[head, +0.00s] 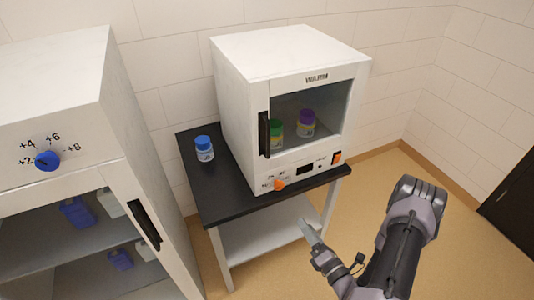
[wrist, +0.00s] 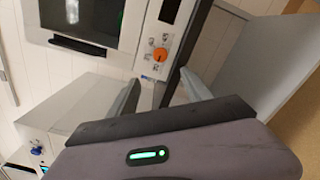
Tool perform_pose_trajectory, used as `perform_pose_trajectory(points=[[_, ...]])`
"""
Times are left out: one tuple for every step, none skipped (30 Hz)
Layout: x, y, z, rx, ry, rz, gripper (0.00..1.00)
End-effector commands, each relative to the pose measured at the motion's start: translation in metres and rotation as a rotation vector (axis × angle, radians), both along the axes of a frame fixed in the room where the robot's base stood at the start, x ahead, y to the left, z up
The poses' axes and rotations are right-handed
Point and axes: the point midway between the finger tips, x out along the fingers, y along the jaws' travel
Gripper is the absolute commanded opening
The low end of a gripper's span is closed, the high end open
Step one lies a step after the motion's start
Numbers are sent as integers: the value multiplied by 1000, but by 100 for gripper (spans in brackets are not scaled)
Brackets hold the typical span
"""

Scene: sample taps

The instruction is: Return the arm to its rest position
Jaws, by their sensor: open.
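My gripper (head: 308,230) is in front of the black-topped table, below the warming oven's control panel, with its grey fingers pointing up toward it. In the wrist view the two fingers of my gripper (wrist: 160,92) stand apart with nothing between them. My arm reaches in from the lower right of the head view, bent at a raised elbow. The white oven (head: 240,110) stands on the table with its door shut. Its orange knob (head: 279,184) also shows in the wrist view (wrist: 160,54), beyond the fingers.
A blue-capped bottle (head: 205,150) stands on the table (head: 230,207) left of the oven. Green and purple-capped (head: 307,122) bottles are behind the oven glass. A white cabinet (head: 60,75) with a blue knob (head: 47,161) stands at left. The floor (head: 375,185) right of the table looks clear.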

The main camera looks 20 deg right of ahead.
Motion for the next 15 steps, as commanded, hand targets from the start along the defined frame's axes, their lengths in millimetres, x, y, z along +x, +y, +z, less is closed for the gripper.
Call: perform_pose_trajectory(points=[[4, 2, 7, -15, -11, 24, 58], [9, 7, 16, -32, -25, 56, 58], [18, 16, 34, -73, -54, 126, 58], [26, 28, 53, -116, -83, 200, 58], [33, 43, 75, -168, -117, 288, 58], [40, 69, 107, -252, -169, 430, 58], [41, 92, 131, -324, -210, 545, 58], [38, 117, 153, -403, -251, 666, 58], [29, 150, 180, -520, -308, 832, 58], [18, 173, 197, -612, -348, 952, 58], [4, 194, 211, -709, -388, 1069, 58], [-16, 217, 225, -845, -440, 1217, 58], [-32, 231, 233, -954, -477, 1324, 58], [-49, 242, 239, -1069, -515, 1422, 58], [-70, 252, 245, -1229, -561, 1544, 58]])
